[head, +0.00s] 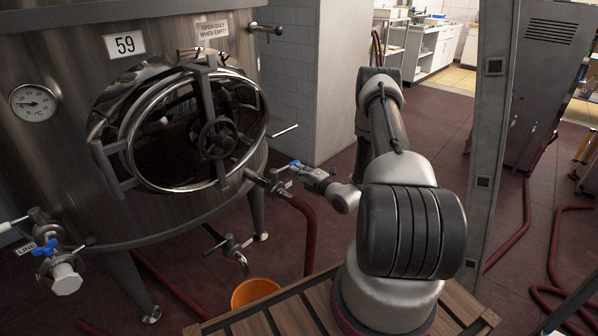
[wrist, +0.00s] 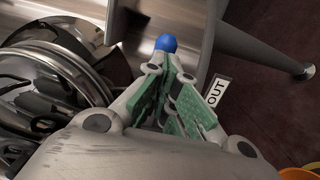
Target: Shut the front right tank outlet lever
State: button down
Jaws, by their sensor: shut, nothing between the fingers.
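The front right outlet lever shows a blue tip (head: 294,164) beside the valve at the lower right of the steel tank. In the wrist view its blue end (wrist: 166,43) sits just beyond my fingertips, and most of the lever is hidden behind my fingers. An OUT label (wrist: 217,90) hangs to the right of the fingers. My gripper (head: 308,176) is shut and empty, right at the outlet valve. In the wrist view its green-padded fingers (wrist: 172,68) point at the blue end; whether they touch it I cannot tell.
The tank (head: 60,150) carries a round manway door (head: 190,130) left of the outlet. Another blue-levered valve (head: 44,247) is at far left. A red hose (head: 309,235) hangs below the outlet. An orange bucket (head: 254,291) stands under a lower valve (head: 230,244). A metal post (head: 490,130) rises at right.

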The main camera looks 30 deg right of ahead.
jog(key=shift+w+d+n+y, duration=0.1)
jog(key=shift+w+n+y, duration=0.3)
jog(key=shift+w+y, duration=0.25)
jog(key=v, duration=1.4)
jog(key=shift+d+r, duration=0.25)
jog(key=shift+d, duration=0.1)
jog(key=shift+w, duration=0.15)
